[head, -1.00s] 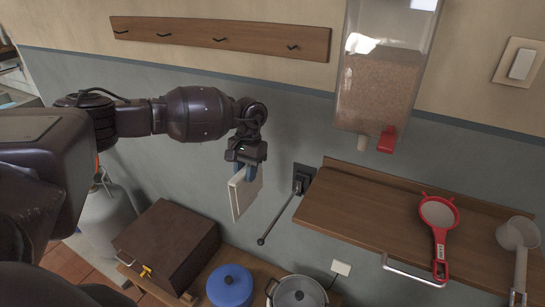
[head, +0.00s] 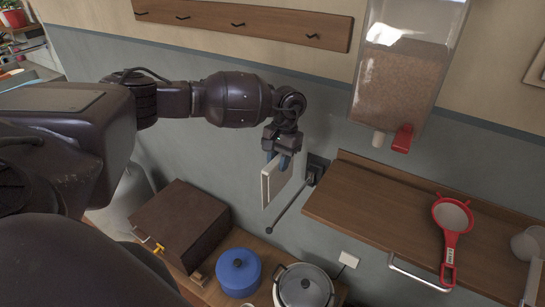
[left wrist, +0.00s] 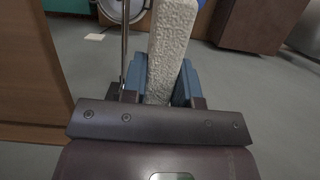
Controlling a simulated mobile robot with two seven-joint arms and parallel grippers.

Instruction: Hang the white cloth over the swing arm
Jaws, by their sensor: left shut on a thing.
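The white cloth (head: 275,181) hangs as a stiff, folded, off-white slab below my left gripper (head: 279,160). The gripper is shut on its upper edge, and the cloth also shows between the blue fingers (left wrist: 160,90) in the left wrist view (left wrist: 172,38). The swing arm (head: 291,206) is a thin dark rod with a ball end, reaching out from a black wall bracket (head: 316,169). The cloth is just left of and above the rod in the head view; whether they touch, I cannot tell. The right gripper is in neither view.
A wooden shelf (head: 400,210) with a red strainer (head: 451,232) is right of the bracket. A grain dispenser (head: 405,70) hangs above it. Below are a brown box (head: 180,225), a blue pot (head: 238,270) and a lidded steel pot (head: 303,287). A hook rail (head: 240,20) is higher up.

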